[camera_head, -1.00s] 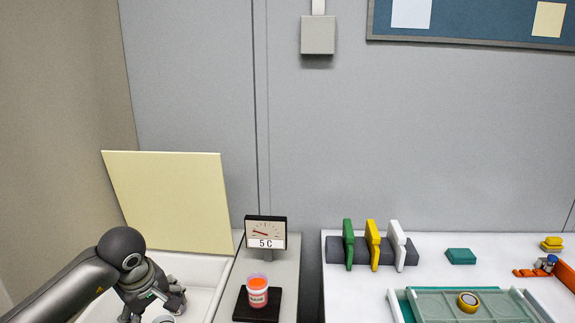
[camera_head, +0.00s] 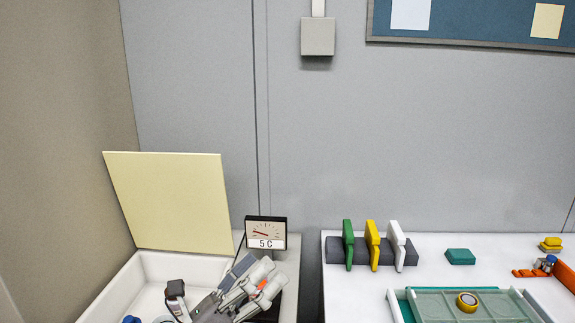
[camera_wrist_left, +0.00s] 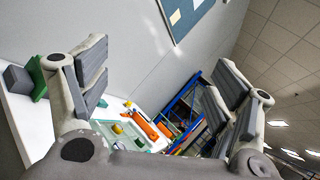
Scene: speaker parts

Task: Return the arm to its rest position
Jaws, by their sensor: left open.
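My left gripper (camera_head: 256,280) is at the bottom of the head view, in front of the small scale and over the right rim of the white bin. Its pale fingers with grey pads point up and right. In the left wrist view the two fingers stand wide apart with nothing between them, so the gripper (camera_wrist_left: 160,88) is open and empty. The orange cup (camera_head: 262,285) on the scale is almost wholly hidden behind the fingers; only a bit of orange shows. My right gripper is in neither view.
The white bin (camera_head: 118,287) with its raised cream lid (camera_head: 175,203) stands at left, with small parts inside. The gauge (camera_head: 265,232) reads "5 C". Green, yellow and white holders and a teal tray (camera_head: 402,306) stand on the right table (camera_head: 480,275).

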